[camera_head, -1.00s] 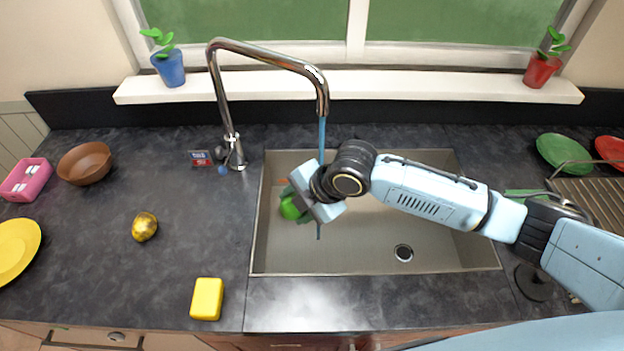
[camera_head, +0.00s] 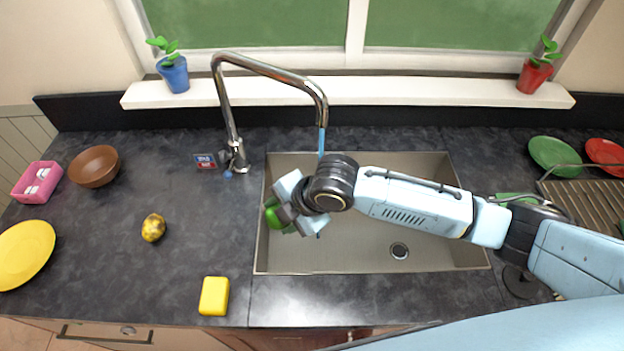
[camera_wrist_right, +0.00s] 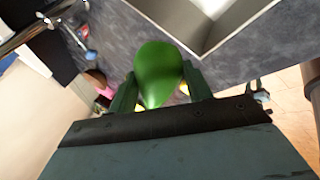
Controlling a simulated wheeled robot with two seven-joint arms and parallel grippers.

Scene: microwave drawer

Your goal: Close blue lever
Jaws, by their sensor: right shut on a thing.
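The blue lever (camera_head: 228,173) is a small blue knob at the base of the chrome faucet (camera_head: 233,130), behind the sink's left corner. Its exact angle is too small to tell. A blue stream of water (camera_head: 321,140) runs from the spout. My right gripper (camera_head: 277,214) is over the left part of the sink, in front of and to the right of the lever, apart from it. It is shut on a green pear-shaped fruit (camera_head: 272,216). The right wrist view shows the fruit (camera_wrist_right: 157,72) between both fingers. My left gripper is not in view.
The sink (camera_head: 440,225) is otherwise empty. A small red-and-blue sign (camera_head: 206,161) stands left of the faucet. A yellow sponge (camera_head: 214,296), a golden fruit (camera_head: 153,228), a brown bowl (camera_head: 95,167) and a yellow plate (camera_head: 24,255) lie on the left counter, with free room between them.

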